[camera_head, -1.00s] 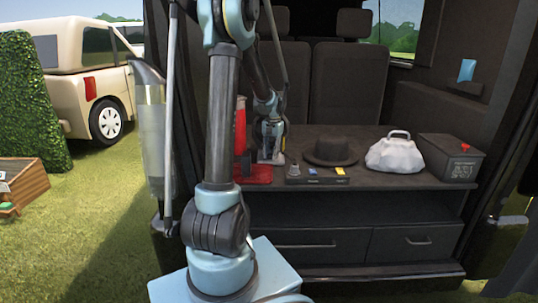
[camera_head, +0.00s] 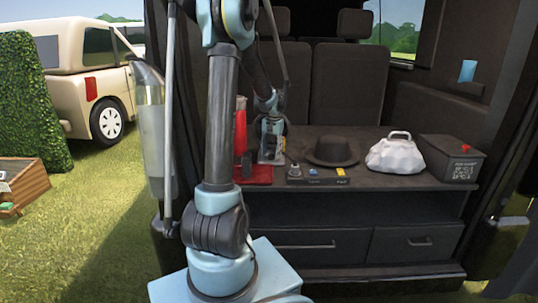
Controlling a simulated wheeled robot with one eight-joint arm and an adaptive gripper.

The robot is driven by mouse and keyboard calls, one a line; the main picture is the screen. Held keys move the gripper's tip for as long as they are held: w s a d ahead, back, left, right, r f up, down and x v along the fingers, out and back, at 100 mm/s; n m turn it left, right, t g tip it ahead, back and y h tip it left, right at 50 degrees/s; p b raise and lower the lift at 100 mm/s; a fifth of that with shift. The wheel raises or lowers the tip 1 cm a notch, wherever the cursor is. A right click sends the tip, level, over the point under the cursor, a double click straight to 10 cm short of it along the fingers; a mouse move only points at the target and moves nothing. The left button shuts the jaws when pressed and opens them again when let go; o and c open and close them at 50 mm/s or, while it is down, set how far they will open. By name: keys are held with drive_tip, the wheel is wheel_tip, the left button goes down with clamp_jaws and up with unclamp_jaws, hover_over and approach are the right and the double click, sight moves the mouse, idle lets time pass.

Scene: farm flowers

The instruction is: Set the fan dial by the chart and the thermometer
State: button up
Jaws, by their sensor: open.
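My gripper (camera_head: 271,158) is open and points down over the dark deck in the van's rear. It is behind my arm, close to a red tray-like base (camera_head: 256,175) and left of a low dark panel (camera_head: 318,181). The panel has a grey knob (camera_head: 294,170) at its left end, plus a small blue patch and a yellow patch. The gripper looks apart from the knob. A red upright cylinder (camera_head: 240,125) stands left of the gripper, partly hidden by my arm. The chart and thermometer cannot be identified for sure; a black-and-white printed label (camera_head: 462,172) is too small to read.
A blue card (camera_head: 467,70) is on the side wall. Drawers (camera_head: 414,243) lie under the deck. Seats are behind.

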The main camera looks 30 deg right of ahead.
sight(272, 155)
wheel_tip(272, 155, up, 11)
drive_tip(key=shift+s, duration=0.15)
drive_tip(key=shift+d, duration=0.1)
idle(0.6)
drive_tip(key=s+a+f+n+h, duration=0.15)
drive_tip(key=s+a, duration=0.25)
drive_tip(key=a, duration=0.5)
drive_tip(key=s+a+n+y, duration=0.1)
drive_tip(key=s+a+n, duration=0.2)
drive_tip(key=a, duration=0.6)
drive_tip(key=s+a+f+n+t, duration=0.1)
drive_tip(key=s+a+f+n, duration=0.2)
drive_tip(key=s+a+f, duration=0.2)
drive_tip(key=s+a+f+n, duration=0.3)
drive_tip(key=s+a+f, duration=0.2)
drive_tip(key=s+a, duration=0.6)
drive_tip(key=shift+a+f+n+t, duration=0.15)
drive_tip(key=shift+a+n+t, duration=0.25)
drive_tip(key=shift+a, duration=3.4)
drive_tip(key=shift+s, duration=0.1)
drive_tip(key=c, duration=0.3)
